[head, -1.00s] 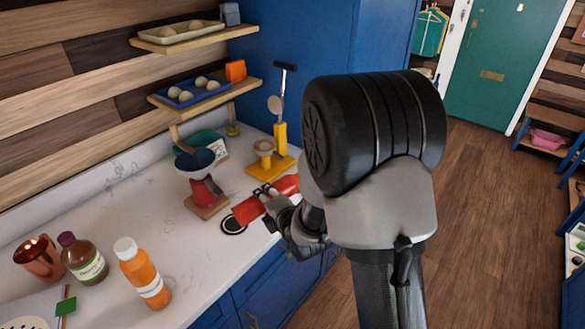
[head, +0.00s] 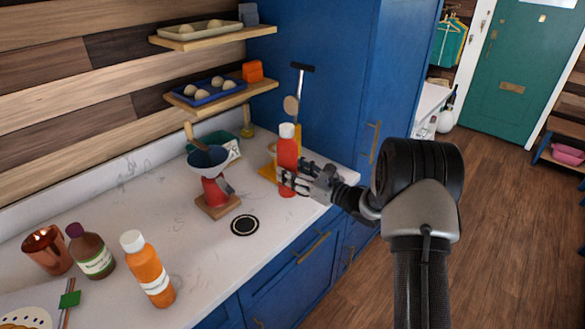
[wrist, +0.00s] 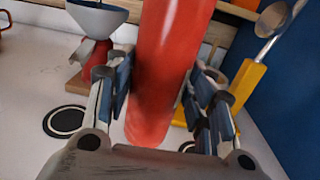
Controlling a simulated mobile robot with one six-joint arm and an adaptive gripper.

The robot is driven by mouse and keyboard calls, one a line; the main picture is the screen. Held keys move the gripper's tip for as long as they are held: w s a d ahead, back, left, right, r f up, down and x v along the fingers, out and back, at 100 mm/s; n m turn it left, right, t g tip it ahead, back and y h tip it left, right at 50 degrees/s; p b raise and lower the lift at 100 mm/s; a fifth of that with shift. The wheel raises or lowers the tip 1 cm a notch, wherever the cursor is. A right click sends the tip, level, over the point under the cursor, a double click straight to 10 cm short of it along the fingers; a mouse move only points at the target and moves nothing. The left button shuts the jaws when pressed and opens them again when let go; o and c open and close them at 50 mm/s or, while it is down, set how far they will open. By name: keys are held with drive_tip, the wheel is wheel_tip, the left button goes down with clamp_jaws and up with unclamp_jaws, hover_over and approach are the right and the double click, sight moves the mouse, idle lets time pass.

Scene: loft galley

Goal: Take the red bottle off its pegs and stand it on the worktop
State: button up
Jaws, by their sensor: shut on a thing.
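The red bottle (head: 288,152) with a white cap stands upright in my gripper (head: 290,179), near the worktop's front edge. My gripper is shut around its lower half from the right. In the wrist view the red bottle (wrist: 166,60) fills the middle between the two fingers (wrist: 160,95), its cap out of frame. Its base is over the white worktop (head: 185,265); I cannot tell whether it touches. I cannot make out the pegs.
A black ring mark (head: 245,225) lies on the worktop left of the bottle. An orange bottle (head: 147,270) stands front left.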

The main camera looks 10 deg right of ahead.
drive_tip(key=shift+f+b, duration=0.3)
drive_tip(key=shift+f, duration=2.8)
drive_tip(key=o, duration=1.2)
drive_tip(key=shift+c, duration=0.2)
drive_tip(key=o, duration=0.3)
drive_tip(key=shift+f, duration=0.15)
drive_tip(key=shift+s, duration=0.15)
